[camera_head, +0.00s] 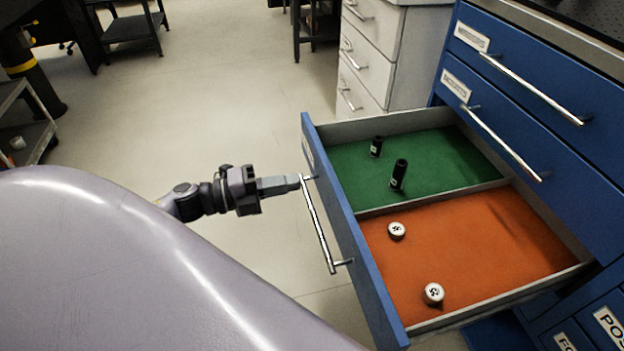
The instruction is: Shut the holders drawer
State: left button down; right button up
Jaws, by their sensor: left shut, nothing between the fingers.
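The open drawer (375,269) stands far out from the blue cabinet (572,73); its label is too oblique to read. It has a green-lined and an orange-lined compartment. Its silver bar handle (318,228) is on the front face. My left gripper (299,181) is shut and empty, with its fingertips at the far end of the handle, close to the drawer front. I cannot tell whether they touch it. My right gripper is not in view.
Two black cylinders (398,175) stand in the green compartment and two silver round pieces (433,293) in the orange one. Closed blue drawers with bar handles (503,146) are above. A white drawer unit (390,52) stands behind. The floor left of the drawer is clear.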

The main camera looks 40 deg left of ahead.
aim_at(327, 176)
pick_arm(q)
jog(key=x, duration=0.4)
jog(key=shift+w+d, duration=0.3)
jog(key=shift+w, duration=0.15)
jog(key=shift+w+d, duration=0.1)
jog(key=shift+d, duration=0.05)
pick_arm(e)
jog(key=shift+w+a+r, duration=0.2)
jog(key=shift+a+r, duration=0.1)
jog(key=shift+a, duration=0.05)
